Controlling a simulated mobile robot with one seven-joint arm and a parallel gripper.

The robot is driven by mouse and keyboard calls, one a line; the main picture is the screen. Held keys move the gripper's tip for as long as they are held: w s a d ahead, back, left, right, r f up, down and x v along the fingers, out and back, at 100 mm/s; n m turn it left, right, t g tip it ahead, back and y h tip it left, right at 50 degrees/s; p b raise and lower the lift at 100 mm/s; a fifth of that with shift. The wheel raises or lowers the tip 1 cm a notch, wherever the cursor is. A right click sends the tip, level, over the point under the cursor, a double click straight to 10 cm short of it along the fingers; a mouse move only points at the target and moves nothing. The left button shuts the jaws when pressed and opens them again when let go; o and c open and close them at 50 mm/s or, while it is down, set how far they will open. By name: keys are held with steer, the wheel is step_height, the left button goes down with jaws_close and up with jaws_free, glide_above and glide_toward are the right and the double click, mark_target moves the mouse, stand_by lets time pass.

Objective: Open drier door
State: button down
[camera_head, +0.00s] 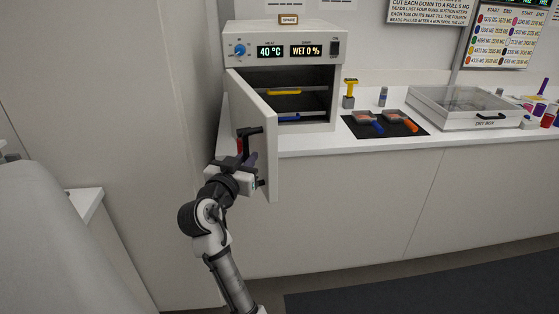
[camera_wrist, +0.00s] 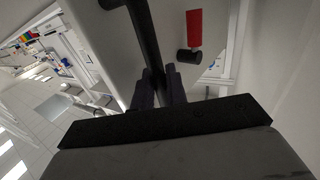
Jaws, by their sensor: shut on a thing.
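The drier (camera_head: 288,45) is a white box oven on the left end of the counter. Its displays read 40 °C and WET 0 %. Its door (camera_head: 252,110) is hinged at the left and stands wide open toward me, showing the dark inside. My gripper (camera_head: 248,160) is at the door's black bar handle (camera_head: 250,132). In the wrist view my gripper (camera_wrist: 160,85) is shut on the black handle (camera_wrist: 145,40), its two fingers on either side of the bar. The fingers partly hide the handle's end.
A shelf with a yellow-edged item (camera_head: 285,93) and a blue one (camera_head: 288,117) shows inside. Right of it are a yellow-topped tool (camera_head: 349,92), a black mat (camera_head: 358,130) and a clear-lidded dry box (camera_head: 475,105). A tall wall panel (camera_head: 180,130) stands close left.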

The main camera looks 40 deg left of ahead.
steer(key=shift+s+a+r+b, duration=0.1)
steer(key=shift+s+a+b, duration=0.1)
steer(key=shift+s+a, duration=0.75)
steer(key=shift+s+a+b, duration=0.2)
steer(key=shift+s+a, duration=0.5)
steer(key=shift+s, duration=0.45)
steer(key=c, duration=1.5)
jaws_free()
steer(key=shift+w, duration=0.1)
steer(key=b+v, duration=0.4)
steer(key=v, duration=1)
steer(key=shift+a, duration=0.1)
